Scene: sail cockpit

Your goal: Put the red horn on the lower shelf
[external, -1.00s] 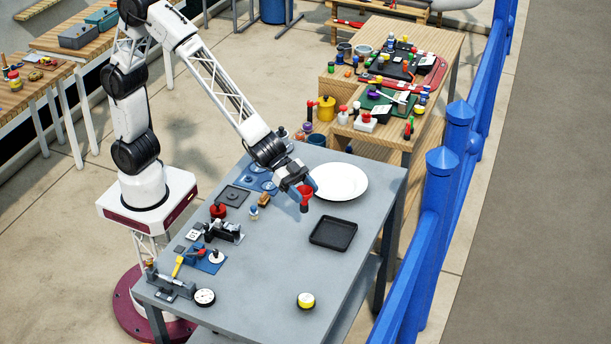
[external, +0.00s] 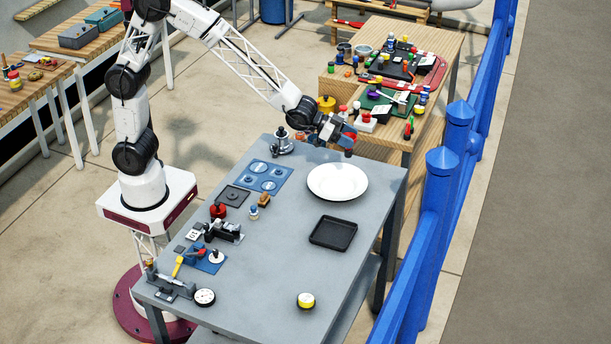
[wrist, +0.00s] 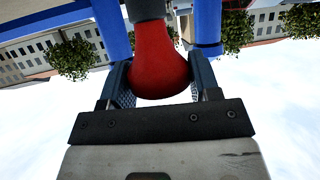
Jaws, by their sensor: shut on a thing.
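The red horn shows in the wrist view (wrist: 158,70) as a rounded red bulb with a dark grey neck at the top of the picture. My gripper (external: 346,140) is shut on the bulb, with one finger on each side of it. In the external view the horn is mostly hidden by the fingers. My gripper holds it in the air by the far right part of the grey table (external: 260,285), beyond the white plate. A lower shelf (external: 362,290) shows in part beneath the grey tabletop, at its right side.
The white plate (external: 338,182) and a black tray (external: 333,233) are on the grey table. Small fittings line its left side. A crowded wooden bench (external: 445,45) stands behind, close to my gripper. A blue railing (external: 433,210) runs along the right.

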